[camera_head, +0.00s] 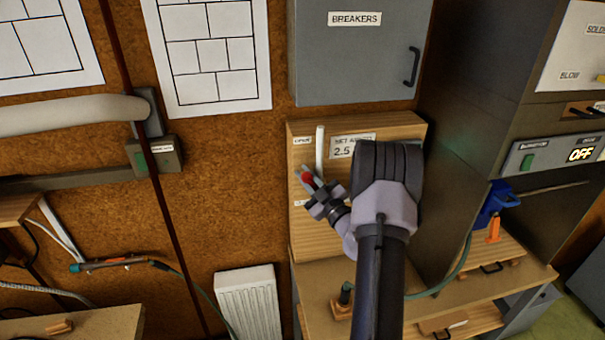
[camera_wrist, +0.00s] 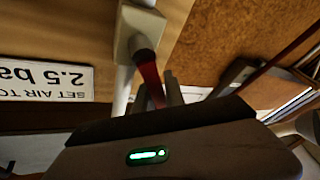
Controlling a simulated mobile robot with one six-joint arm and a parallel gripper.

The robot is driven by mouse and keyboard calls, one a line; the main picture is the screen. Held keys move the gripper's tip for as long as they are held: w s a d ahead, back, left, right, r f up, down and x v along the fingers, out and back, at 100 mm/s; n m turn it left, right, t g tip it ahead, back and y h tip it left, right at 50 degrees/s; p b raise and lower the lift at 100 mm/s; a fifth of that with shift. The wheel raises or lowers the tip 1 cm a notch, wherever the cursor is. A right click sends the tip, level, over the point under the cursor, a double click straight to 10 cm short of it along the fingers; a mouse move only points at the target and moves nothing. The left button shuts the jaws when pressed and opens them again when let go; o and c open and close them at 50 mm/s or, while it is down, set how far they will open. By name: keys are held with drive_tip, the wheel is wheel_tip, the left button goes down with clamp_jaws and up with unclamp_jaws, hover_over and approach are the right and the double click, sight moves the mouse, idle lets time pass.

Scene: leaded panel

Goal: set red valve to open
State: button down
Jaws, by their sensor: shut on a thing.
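The red valve (camera_head: 307,177) is on a wooden board, beside a white vertical pipe (camera_head: 319,150). In the wrist view its red lever (camera_wrist: 151,82) runs from a pale fitting (camera_wrist: 140,30) down between my fingers. My gripper (camera_head: 312,181) is shut on this lever; in the wrist view the fingertips (camera_wrist: 165,95) show close around it. A small label (camera_head: 302,141) sits above the valve and another lies lower, partly hidden by my gripper. My arm covers much of the board's right part.
A label reading "SET AIR TO 2.5 ba..." (camera_wrist: 45,80) is beside the valve. A grey breakers cabinet (camera_head: 350,60) hangs above the board. A dark cabinet with an "OFF" display (camera_head: 580,154) stands right. A white radiator (camera_head: 248,300) is below left. Bare brown wall lies left of the board.

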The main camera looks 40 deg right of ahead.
drive_tip(key=shift+s+d+r+m, duration=0.15)
drive_tip(key=shift+m, duration=0.35)
drive_tip(key=c, duration=1.4)
unclamp_jaws()
